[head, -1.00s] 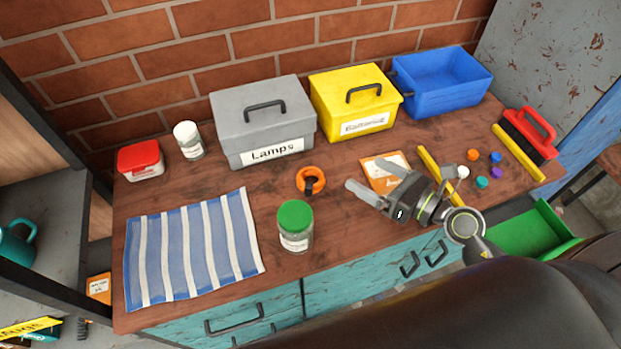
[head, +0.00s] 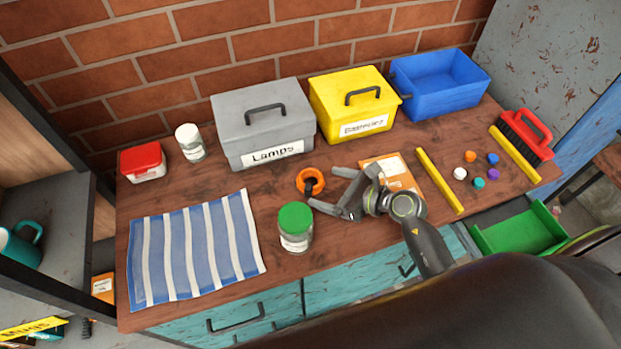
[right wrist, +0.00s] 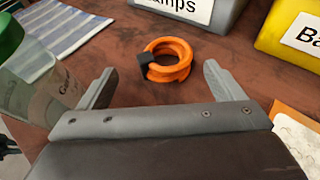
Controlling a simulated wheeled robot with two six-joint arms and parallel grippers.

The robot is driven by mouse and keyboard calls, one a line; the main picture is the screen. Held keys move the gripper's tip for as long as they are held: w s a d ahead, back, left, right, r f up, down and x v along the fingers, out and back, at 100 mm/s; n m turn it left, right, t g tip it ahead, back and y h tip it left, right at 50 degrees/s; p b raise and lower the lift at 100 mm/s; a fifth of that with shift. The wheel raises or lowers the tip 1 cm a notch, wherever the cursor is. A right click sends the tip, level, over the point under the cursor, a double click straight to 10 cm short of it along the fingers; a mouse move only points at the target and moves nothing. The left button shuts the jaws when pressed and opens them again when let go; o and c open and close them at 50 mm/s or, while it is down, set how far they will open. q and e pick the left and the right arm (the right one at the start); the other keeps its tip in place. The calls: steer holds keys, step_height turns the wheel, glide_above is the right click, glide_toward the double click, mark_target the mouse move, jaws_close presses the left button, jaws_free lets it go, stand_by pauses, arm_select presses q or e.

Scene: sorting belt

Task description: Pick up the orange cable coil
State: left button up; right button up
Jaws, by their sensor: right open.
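The orange cable coil (head: 310,181) lies flat on the wooden bench, in front of the grey box. It has a dark tie or plug on its near left side. In the right wrist view the coil (right wrist: 168,60) lies ahead of the fingers, centred between them, and is fully visible. My right gripper (head: 322,190) is open and empty, just right of the coil, with its fingers pointing left towards it. The right wrist view shows its two fingers (right wrist: 160,85) spread wide. My left gripper is not in view.
A green-lidded jar (head: 295,228) stands close to the near finger. A grey box labelled Lamps (head: 240,148) and a yellow box (head: 330,110) stand behind. An orange-and-white packet (head: 408,182) lies to the right. A striped cloth (head: 195,245) covers the left front.

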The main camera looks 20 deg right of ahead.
mark_target(320, 183)
steer(key=shift+w+d+p+x, duration=0.15)
steer(key=shift+p+x, duration=0.1)
steer(key=shift+x, duration=1.1)
steer(key=shift+w+d+p+x, duration=0.1)
steer(key=shift+d+p+x, duration=0.1)
steer(key=shift+x, duration=1.95)
steer(key=shift+s+a, duration=0.1)
steer(key=c, duration=1.1)
